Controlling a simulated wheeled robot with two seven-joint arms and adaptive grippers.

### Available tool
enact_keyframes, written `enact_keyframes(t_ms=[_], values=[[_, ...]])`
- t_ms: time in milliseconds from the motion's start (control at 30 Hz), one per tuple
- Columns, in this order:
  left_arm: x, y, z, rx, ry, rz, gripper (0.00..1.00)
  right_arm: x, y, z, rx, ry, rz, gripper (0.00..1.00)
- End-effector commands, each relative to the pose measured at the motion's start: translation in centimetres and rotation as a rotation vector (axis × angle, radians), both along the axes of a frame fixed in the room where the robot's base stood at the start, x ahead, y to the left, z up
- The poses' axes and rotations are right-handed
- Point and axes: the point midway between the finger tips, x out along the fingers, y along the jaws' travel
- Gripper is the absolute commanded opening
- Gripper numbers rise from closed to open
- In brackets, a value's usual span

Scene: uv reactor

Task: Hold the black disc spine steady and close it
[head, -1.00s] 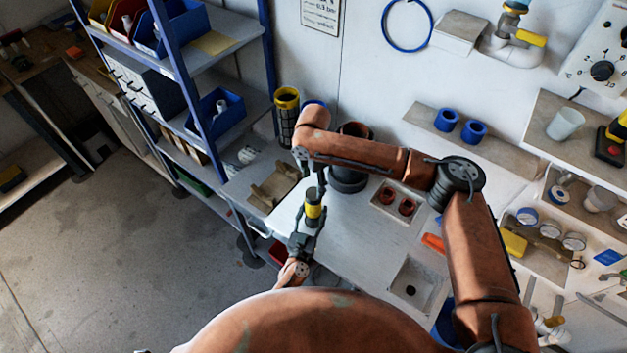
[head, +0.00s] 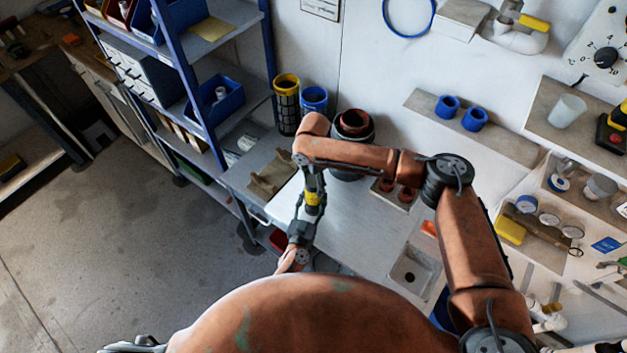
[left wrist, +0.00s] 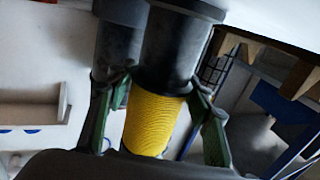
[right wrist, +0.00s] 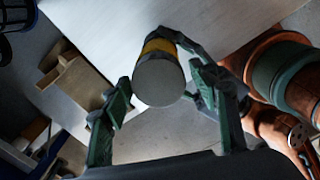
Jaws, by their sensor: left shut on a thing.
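The black disc spine (head: 314,198) shows as a small cylinder with a yellow band, held up over the front edge of the bench. In the left wrist view its yellow ribbed body (left wrist: 157,122) stands between the fingers, with a wide black part above it. My left gripper (head: 305,220) is shut on it from below. My right gripper (head: 314,180) is right above it, pointing down. In the right wrist view the round grey end (right wrist: 160,82) lies between its two fingers. Whether those fingers touch it is not clear.
The white bench (head: 365,235) has free room to the right. A dark round housing (head: 352,138) stands behind my right forearm. A tan bracket (head: 273,180) lies at the left, a yellow-topped black mesh cylinder (head: 286,105) behind it. A blue shelf rack (head: 205,120) stands at the left.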

Motion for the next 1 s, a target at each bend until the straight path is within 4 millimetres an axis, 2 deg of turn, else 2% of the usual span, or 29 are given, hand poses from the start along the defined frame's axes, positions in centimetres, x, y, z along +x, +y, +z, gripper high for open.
enact_keyframes(t_ms=[67, 567, 700, 833, 1000], values=[[-0.04, 0.06, -0.16, 0.002, 0.002, 0.000, 0.00, 0.00, 0.00, 0.00, 0.000, 0.000, 0.000, 0.48], [-0.03, 0.11, -0.17, 0.000, 0.003, 0.001, 0.00, -0.08, -0.02, -0.04, -0.001, 0.002, 0.000, 0.13], [-0.03, 0.12, -0.17, 0.000, 0.003, 0.002, 0.00, -0.13, 0.01, -0.08, -0.001, 0.004, -0.026, 0.12], [-0.01, 0.14, -0.17, 0.000, 0.003, 0.002, 0.00, -0.20, 0.07, -0.20, 0.002, 0.006, -0.188, 0.12], [-0.01, 0.16, -0.17, -0.001, 0.003, 0.002, 0.00, -0.18, 0.17, -0.21, 0.006, 0.009, -0.544, 0.12]])
